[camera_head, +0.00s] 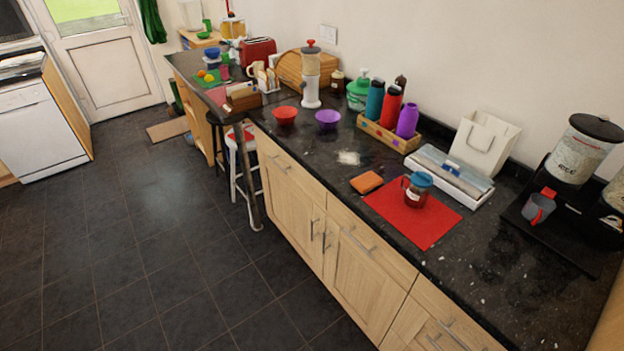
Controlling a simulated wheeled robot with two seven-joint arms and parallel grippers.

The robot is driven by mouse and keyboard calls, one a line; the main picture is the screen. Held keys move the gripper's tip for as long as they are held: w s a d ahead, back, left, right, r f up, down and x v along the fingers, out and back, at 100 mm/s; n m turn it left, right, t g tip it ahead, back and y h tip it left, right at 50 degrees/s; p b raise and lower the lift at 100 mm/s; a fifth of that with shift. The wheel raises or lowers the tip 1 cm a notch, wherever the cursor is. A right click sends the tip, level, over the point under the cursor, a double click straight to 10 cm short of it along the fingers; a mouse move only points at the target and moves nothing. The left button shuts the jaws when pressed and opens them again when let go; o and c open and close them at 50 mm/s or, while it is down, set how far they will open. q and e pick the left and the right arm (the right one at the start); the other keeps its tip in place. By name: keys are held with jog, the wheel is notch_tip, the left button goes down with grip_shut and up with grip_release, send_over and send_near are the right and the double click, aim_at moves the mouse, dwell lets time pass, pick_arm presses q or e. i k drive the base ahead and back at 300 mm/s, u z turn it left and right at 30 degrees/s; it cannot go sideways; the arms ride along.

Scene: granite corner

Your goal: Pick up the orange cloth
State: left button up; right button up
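The orange cloth (367,182) lies folded on the dark granite counter (471,270), near its front edge. It sits just beyond the upper left corner of a red mat (414,222). A glass jug with a blue lid (417,188) stands on the mat to the right of the cloth. Neither of my grippers shows in the head view.
A pale crumpled patch (348,158) lies behind the cloth. Red (285,115) and purple (327,119) bowls stand further left. A wooden crate of bottles (388,134), a white box (450,176) and dispensers (583,150) line the back. Floor in front is clear.

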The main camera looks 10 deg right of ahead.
aim_at(369, 181)
jog(key=u, duration=0.35)
jog(key=i, duration=1.35)
jog(key=z, duration=0.1)
